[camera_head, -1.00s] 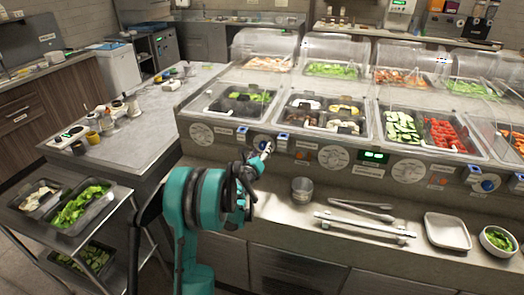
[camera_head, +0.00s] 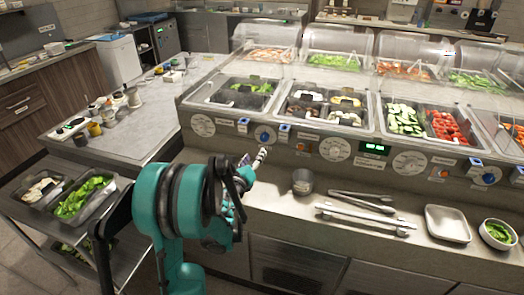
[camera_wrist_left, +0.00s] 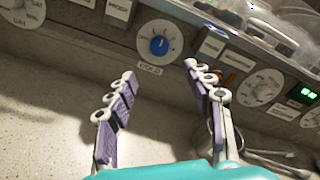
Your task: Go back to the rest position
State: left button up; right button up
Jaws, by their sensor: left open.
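My left gripper (camera_head: 257,157) is in front of the sauce and salad counter's control panel, with its teal arm coming from the lower left. In the left wrist view my left gripper (camera_wrist_left: 160,85) has its two fingers spread apart with nothing between them. A blue knob (camera_wrist_left: 159,46) on a white dial lies beyond the fingertips, apart from them. The same blue knob (camera_head: 264,135) shows in the head view just above the gripper. My right gripper is not in view.
A cart with trays of greens (camera_head: 85,197) is at the left. The ledge left of the cup is mostly clear.

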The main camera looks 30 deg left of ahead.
pick_arm(q)
jog(key=s+d+r+n+g+y, duration=0.1)
jog(key=s+d+r+n+y, duration=0.15)
jog(key=r+n, duration=0.35)
jog(key=s+d+r+n+y, duration=0.1)
jog(key=s+r+n+y, duration=0.1)
jog(key=s+r+n, duration=0.45)
jog(key=s+d+f+n+g+h, duration=0.4)
jog(key=s+d+f+n, duration=0.3)
jog(key=s+d, duration=0.2)
jog(key=s+d+f+n+g+h, duration=0.4)
jog(key=s+d+f+n, duration=0.3)
jog(key=d, duration=0.5)
jog(key=shift+s, duration=0.9)
jog(key=shift+f, duration=0.1)
